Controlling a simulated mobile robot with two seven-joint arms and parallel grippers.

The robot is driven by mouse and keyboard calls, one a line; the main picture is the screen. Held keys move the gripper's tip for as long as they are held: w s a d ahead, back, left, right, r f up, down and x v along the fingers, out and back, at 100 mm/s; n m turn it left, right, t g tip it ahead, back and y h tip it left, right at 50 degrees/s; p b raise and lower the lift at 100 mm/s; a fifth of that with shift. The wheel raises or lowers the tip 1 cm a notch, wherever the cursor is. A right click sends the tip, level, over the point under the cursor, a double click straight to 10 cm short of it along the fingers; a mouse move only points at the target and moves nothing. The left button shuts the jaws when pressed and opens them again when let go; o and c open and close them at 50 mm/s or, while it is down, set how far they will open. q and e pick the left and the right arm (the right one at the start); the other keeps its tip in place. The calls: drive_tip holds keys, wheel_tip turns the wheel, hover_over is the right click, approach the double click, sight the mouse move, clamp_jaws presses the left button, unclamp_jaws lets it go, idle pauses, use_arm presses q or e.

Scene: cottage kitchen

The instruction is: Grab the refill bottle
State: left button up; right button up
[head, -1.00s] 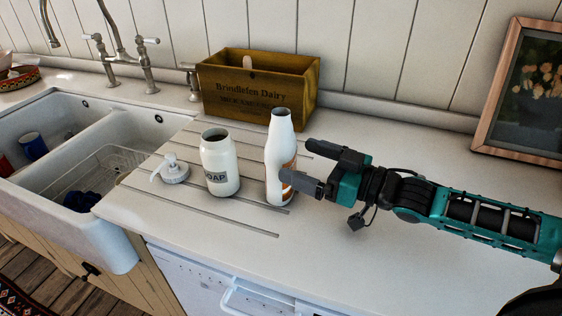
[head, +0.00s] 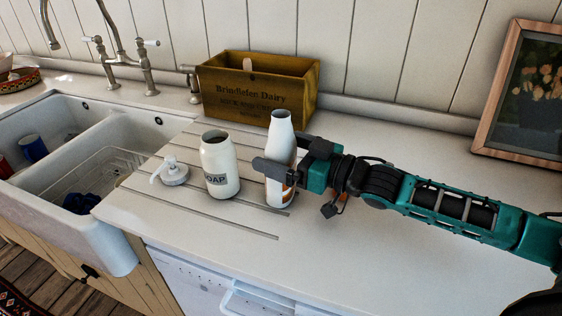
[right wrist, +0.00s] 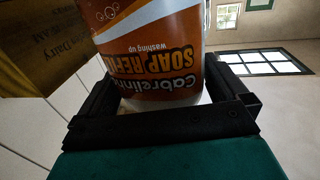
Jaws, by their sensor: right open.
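The refill bottle (head: 281,142) is white with an orange label and stands upright and open-topped on the grooved drainer. My right gripper (head: 284,160) is open around it, one finger crossing in front and the other behind. In the right wrist view the bottle's orange "SOAP REFILL" label (right wrist: 150,55) sits between the two fingers (right wrist: 163,105), close to the palm. Left of it stand the open soap jar (head: 219,168) and its white pump top (head: 172,171). My left gripper is not in view.
A wooden dairy crate (head: 258,95) stands behind the bottle against the wall. The double sink (head: 120,235) with a tap (head: 143,65) is at the left. A framed picture (head: 520,95) leans at the right.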

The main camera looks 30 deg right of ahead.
drive_tip(key=c, duration=0.9)
drive_tip(key=shift+c, duration=0.4)
drive_tip(key=shift+r, duration=0.25)
